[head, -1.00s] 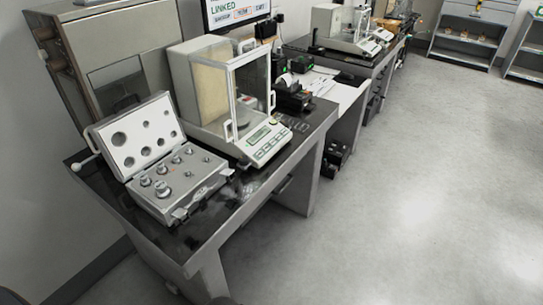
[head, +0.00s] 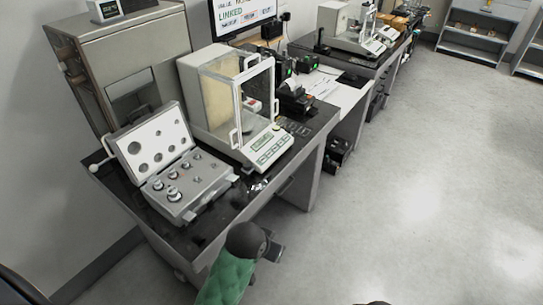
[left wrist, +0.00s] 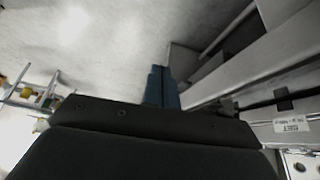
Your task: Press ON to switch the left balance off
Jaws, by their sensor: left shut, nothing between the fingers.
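The left balance (head: 196,88) is the nearer one, white with a glass draft shield. Its sloped front panel (head: 268,146) carries a greenish display and a row of keys; the key labels are too small to read. My left gripper (head: 273,252) is in front of the table, low and nearer to me than the panel, apart from the balance. In the left wrist view its bluish fingers (left wrist: 162,88) are together and empty, with floor beyond them. My right gripper is not in view.
An open weight case (head: 180,190) lies left of the balance on the dark table. A small printer (head: 295,98) stands behind to the right. A second balance (head: 352,30) stands on the farther table. The floor (head: 430,180) to the right is clear.

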